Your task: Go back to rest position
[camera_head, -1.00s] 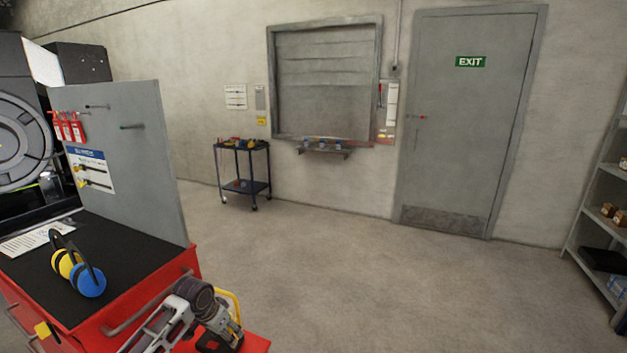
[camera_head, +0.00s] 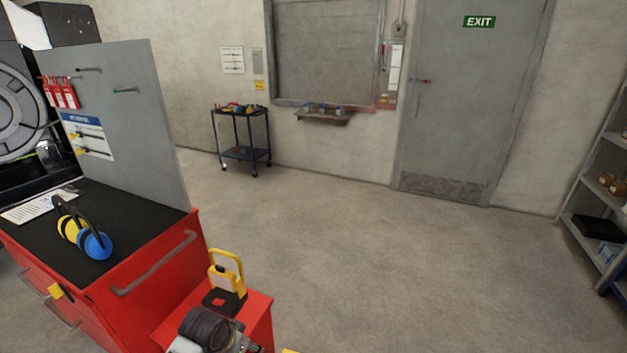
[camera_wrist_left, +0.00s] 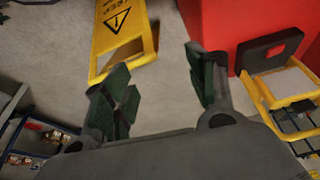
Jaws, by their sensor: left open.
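My left gripper (camera_wrist_left: 163,85) is open in the left wrist view, with nothing between its green-padded fingers and bare floor behind them. In the head view my left wrist (camera_head: 207,328) shows at the bottom edge, in front of the red cabinet; its fingers cannot be made out there. My right gripper is in neither view.
A yellow-framed device (camera_head: 226,275) stands on a low red box (camera_head: 258,318) close to my left arm. Blue-and-yellow ear defenders (camera_head: 85,235) lie on the black-topped red cabinet (camera_head: 160,280). A yellow floor sign (camera_wrist_left: 122,30) is near the gripper. The central floor is clear.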

